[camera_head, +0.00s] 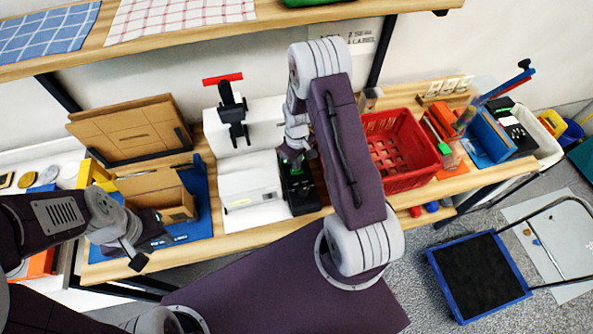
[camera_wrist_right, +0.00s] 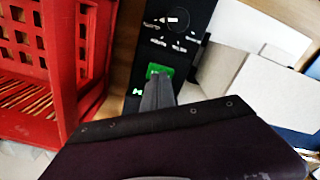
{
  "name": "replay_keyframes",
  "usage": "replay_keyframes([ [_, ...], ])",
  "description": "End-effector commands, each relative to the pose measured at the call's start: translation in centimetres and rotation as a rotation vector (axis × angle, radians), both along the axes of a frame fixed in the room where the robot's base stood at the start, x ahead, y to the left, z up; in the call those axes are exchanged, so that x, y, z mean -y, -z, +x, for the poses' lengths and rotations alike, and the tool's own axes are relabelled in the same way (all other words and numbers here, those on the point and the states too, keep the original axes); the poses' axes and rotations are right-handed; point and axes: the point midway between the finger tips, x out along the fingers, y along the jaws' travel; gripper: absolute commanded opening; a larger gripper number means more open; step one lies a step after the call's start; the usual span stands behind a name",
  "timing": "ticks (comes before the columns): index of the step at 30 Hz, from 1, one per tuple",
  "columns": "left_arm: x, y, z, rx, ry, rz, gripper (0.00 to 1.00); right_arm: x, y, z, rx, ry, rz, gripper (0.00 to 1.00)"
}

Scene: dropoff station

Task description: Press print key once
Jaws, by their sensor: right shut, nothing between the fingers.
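A narrow black control panel (camera_head: 300,192) stands against the right side of a white printer (camera_head: 250,190). In the right wrist view the black panel (camera_wrist_right: 185,45) shows white markings, a round dial and a green key (camera_wrist_right: 158,68); its lettering is too small to read. My right gripper (camera_head: 291,160) is over the panel, shut and empty. In the right wrist view its fingertips (camera_wrist_right: 158,82) lie at the green key's lower edge and partly cover it; I cannot tell whether they touch.
A red basket (camera_head: 408,180) stands close to the right of the panel. An open cardboard box (camera_head: 155,192) lies on a blue mat (camera_head: 203,205) at the left. A black stand with a red bar (camera_head: 232,110) is behind the printer. A shelf (camera_head: 180,45) runs above.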

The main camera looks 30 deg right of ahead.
Motion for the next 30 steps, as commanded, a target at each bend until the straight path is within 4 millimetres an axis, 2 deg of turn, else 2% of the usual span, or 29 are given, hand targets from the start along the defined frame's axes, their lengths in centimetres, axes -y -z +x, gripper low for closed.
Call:
replay_keyframes([
  [30,0.0,1.2,0.0,0.000,0.000,0.000,0.36,0.0,1.6,0.0,0.000,0.000,0.000,0.00],
])
